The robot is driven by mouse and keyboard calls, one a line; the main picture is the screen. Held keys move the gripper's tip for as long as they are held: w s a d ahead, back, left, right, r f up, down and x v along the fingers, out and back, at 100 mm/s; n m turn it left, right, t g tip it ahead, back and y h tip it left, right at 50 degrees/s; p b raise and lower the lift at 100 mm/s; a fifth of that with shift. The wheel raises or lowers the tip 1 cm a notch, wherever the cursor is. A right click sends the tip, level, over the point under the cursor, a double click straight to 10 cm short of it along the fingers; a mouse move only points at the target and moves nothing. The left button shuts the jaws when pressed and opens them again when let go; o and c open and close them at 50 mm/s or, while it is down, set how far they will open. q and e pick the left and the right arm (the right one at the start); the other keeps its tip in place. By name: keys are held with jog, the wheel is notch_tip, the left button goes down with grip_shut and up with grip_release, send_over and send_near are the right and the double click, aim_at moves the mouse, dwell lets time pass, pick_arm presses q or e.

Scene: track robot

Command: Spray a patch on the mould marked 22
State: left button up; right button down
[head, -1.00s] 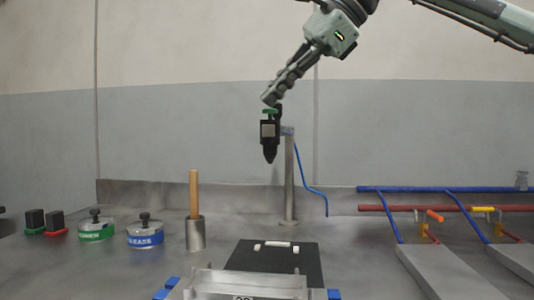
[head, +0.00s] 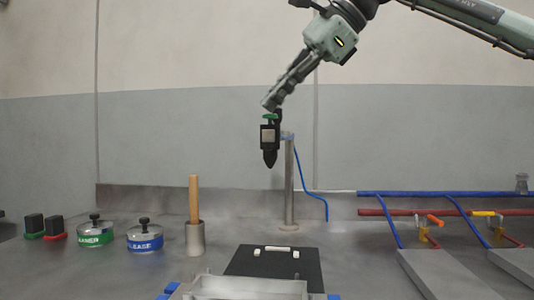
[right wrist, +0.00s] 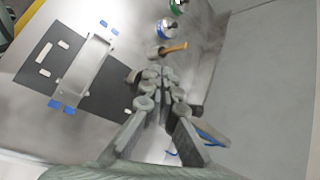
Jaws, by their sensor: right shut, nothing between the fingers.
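A black spray nozzle (head: 269,146) with a green top hangs from a metal post, pointing down, with a blue hose (head: 311,185) behind. My right gripper (head: 270,106) is shut and empty, its fingertips at the green top; whether they touch it I cannot tell. In the right wrist view its fingers (right wrist: 160,84) are together. A grey metal mould (head: 250,285) sits at the bottom edge of the head view, cut off, its number not readable now. The mould also shows in the right wrist view (right wrist: 86,65). My left gripper is not in view.
A dark mat (head: 273,265) with white pieces lies behind the mould. A wooden-handled tool stands in a metal cup (head: 195,238). Green and blue labelled tins (head: 145,238) and black blocks stand left. Pipes with valves and grey ramps (head: 450,275) are on the right.

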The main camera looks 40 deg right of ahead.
jog(key=shift+f, duration=0.1)
dwell(0.3)
jog(key=shift+f, duration=0.35)
